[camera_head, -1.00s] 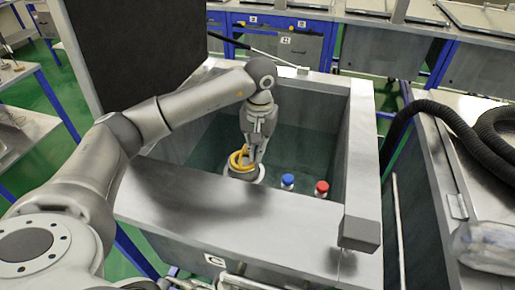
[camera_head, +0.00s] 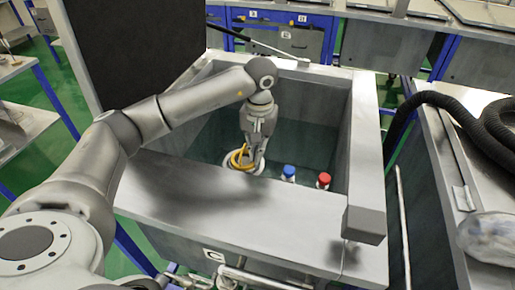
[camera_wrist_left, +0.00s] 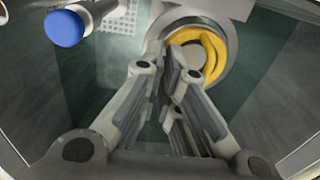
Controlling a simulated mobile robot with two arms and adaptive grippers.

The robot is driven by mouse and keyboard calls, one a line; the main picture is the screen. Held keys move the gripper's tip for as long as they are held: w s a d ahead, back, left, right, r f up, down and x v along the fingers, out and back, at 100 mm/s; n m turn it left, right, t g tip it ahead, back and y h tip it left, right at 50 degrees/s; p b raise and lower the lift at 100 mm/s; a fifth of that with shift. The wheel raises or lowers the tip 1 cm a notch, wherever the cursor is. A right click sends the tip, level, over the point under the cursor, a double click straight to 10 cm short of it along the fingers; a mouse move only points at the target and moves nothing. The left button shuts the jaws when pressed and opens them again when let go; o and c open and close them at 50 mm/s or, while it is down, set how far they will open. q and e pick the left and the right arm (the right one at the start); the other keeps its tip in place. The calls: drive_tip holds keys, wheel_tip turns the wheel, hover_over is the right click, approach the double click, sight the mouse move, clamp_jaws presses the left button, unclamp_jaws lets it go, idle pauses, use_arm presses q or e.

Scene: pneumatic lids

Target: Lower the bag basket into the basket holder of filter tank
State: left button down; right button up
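The metal tank (camera_head: 240,205) stands open in the middle of the head view. My left gripper (camera_head: 250,160) reaches down inside it, by a yellow ring-shaped part (camera_head: 237,158) on a pale round rim (camera_head: 228,162). In the left wrist view, the yellow ring (camera_wrist_left: 212,48) lies inside a grey circular rim (camera_wrist_left: 232,38), just beyond my fingertips (camera_wrist_left: 178,72). The fingers are close together at the tips. I cannot tell whether they pinch a handle. I cannot clearly separate basket from holder. My right gripper does not show.
Tank walls enclose my gripper. The dark lid (camera_head: 130,50) stands raised at the left. Black hose (camera_head: 440,100) lies right.

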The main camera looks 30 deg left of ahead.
use_arm(q)
drive_tip(key=shift+f+b, duration=0.55)
drive_tip(key=c, duration=1.6)
unclamp_jaws()
drive_tip(key=shift+o, duration=0.2)
wheel_tip(320, 180, up, 12)
drive_tip(key=shift+d, duration=0.2)
